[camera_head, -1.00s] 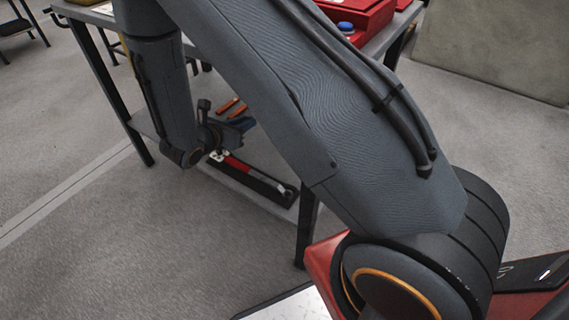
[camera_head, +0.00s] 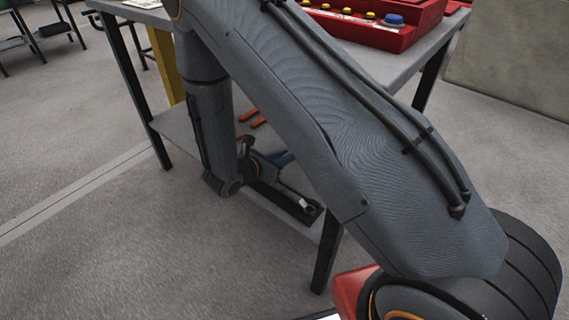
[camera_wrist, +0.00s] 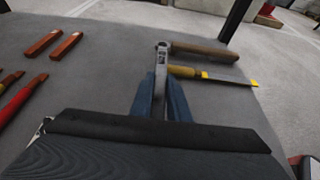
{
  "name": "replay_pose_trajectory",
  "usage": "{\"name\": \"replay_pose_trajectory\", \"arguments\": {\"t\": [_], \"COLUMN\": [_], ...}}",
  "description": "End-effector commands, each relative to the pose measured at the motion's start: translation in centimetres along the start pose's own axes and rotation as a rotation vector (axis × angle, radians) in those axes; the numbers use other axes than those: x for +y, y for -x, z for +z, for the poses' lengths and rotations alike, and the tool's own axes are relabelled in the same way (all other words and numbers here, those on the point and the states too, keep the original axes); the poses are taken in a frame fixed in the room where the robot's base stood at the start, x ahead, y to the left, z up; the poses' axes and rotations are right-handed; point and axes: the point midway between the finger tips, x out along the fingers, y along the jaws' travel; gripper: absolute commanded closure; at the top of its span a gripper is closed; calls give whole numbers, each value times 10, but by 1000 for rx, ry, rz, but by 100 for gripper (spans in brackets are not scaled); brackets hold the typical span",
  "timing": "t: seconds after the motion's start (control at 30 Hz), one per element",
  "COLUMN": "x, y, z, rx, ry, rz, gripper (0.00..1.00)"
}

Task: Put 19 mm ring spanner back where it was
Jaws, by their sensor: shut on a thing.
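My gripper (camera_wrist: 162,84) has two blue fingers and is shut on a slim grey metal spanner (camera_wrist: 161,62) in the wrist view. The spanner points away from the gripper, its far end near a brown handle. Its near part is hidden between the fingers and behind the wrist. In the head view my gripper (camera_head: 282,158) is at the table's lower shelf (camera_head: 180,130), and its blue fingers show partly beside my arm. The spanner cannot be made out there. I cannot read its size or tell whether it touches the shelf.
A brown-handled tool (camera_wrist: 208,51) and a yellow-handled tool (camera_wrist: 215,75) lie right of the spanner. Orange bars (camera_wrist: 58,45) and red-handled tools (camera_wrist: 22,98) lie left.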

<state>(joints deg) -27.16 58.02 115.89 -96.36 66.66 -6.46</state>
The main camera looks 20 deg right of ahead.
Motion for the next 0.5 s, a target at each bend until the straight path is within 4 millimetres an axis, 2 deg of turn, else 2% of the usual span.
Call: {"name": "replay_pose_trajectory", "arguments": {"t": [0.03, 0.13, 0.5], "x": [1, 0, 0], "y": [-4, -8, -9], "z": [-9, -20, -22], "rx": [-1, -1, -1], "ry": [2, 2, 0], "rz": [0, 0, 1], "gripper": [100, 100, 100]}}
